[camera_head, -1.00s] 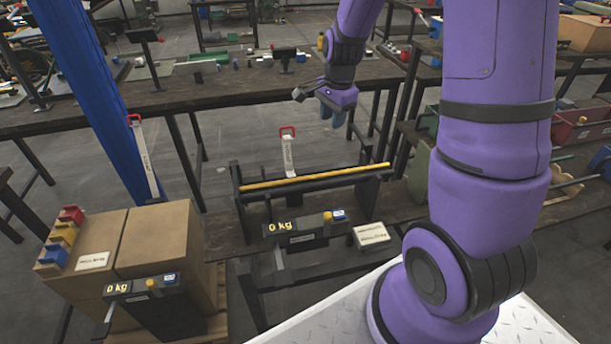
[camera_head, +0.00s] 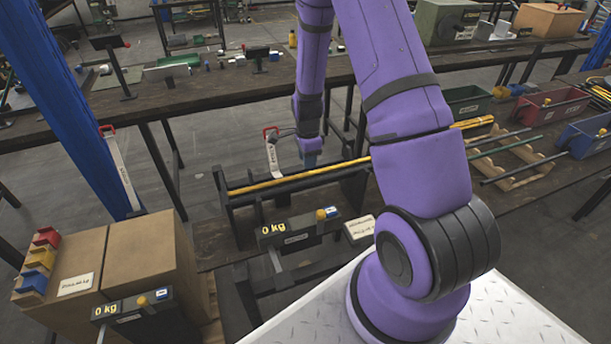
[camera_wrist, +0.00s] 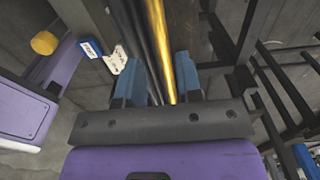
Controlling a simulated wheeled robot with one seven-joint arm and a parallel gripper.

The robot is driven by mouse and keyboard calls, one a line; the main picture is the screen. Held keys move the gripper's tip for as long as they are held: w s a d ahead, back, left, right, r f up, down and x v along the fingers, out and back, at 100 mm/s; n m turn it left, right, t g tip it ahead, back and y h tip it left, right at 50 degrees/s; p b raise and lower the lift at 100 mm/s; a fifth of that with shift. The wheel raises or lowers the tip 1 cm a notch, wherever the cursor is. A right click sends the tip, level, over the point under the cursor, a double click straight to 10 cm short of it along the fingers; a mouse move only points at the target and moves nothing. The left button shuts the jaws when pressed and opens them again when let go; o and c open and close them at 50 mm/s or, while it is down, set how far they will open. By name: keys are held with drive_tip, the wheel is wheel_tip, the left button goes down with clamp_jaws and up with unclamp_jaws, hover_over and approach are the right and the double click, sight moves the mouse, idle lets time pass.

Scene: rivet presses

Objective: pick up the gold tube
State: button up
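The gold tube (camera_head: 290,180) lies lengthwise along the black press frame (camera_head: 228,212), raised above the bench. My gripper (camera_head: 310,158) is lowered to the far side of the tube's middle in the head view, with its fingertips small there. In the wrist view the two blue fingers of my gripper (camera_wrist: 158,80) stand apart. A bright gold strip of the tube (camera_wrist: 159,35) runs down the picture into the gap between them. No contact with the tube shows. My purple arm covers the tube's right end in the head view.
A scale display reading 0 kg (camera_head: 300,230) stands in front of the press. A red-handled lever (camera_head: 272,150) is just left of my gripper. Cardboard boxes (camera_head: 145,250) stand at left. A rack with more rods (camera_head: 515,160) and colored bins (camera_head: 550,105) are at right.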

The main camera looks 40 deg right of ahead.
sight(306, 173)
drive_tip(key=shift+w+a+f, duration=0.1)
drive_tip(key=shift+a+f, duration=0.05)
drive_tip(key=shift+f, duration=1.25)
drive_tip(key=shift+a+f, duration=0.1)
drive_tip(key=shift+f, duration=1.3)
clamp_jaws()
